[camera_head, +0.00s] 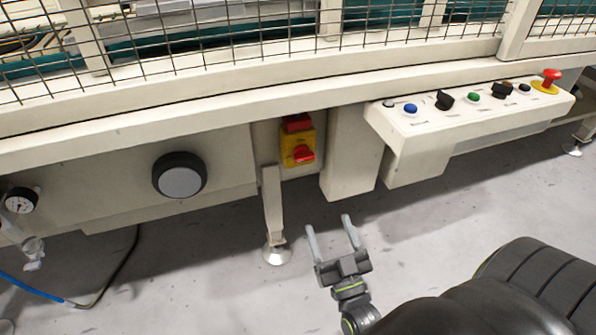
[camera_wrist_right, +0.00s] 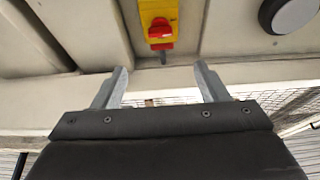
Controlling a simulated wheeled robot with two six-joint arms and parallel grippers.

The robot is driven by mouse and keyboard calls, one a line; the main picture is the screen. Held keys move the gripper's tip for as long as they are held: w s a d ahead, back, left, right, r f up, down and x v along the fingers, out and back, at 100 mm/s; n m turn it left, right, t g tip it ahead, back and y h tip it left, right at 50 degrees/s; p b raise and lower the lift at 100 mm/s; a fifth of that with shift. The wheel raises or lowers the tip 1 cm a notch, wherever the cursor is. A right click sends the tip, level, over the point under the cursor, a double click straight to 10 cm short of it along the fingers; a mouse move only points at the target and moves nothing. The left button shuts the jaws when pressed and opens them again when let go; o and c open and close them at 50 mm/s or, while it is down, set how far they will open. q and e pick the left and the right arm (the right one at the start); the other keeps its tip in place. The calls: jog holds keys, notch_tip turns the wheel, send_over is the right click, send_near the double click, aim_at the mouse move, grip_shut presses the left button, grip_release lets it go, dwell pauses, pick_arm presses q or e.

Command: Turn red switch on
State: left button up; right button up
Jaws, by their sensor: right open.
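The red switch (camera_head: 304,154) is a red rotary handle on a yellow plate (camera_head: 287,146), with another red part (camera_head: 297,123) above it. The plate sits on the cream machine front, beneath the long rail. My right gripper (camera_head: 329,223) is open and empty, below and to the right of the switch in the head view, apart from it. In the right wrist view the red handle (camera_wrist_right: 161,30) shows at the top, centred beyond the open fingers (camera_wrist_right: 161,67). I cannot tell the handle's exact setting. My left gripper is not in view.
A cream box column (camera_head: 352,155) stands right of the switch, and a machine leg (camera_head: 273,205) is below left. A control panel with buttons and a red emergency stop (camera_head: 551,77) is at right. Floor around my gripper is clear.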

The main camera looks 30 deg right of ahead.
aim_at(303, 155)
jog(key=p+x, duration=0.1)
jog(key=x, duration=1.6)
jog(key=shift+w, duration=0.15)
jog(key=shift+c, duration=0.2)
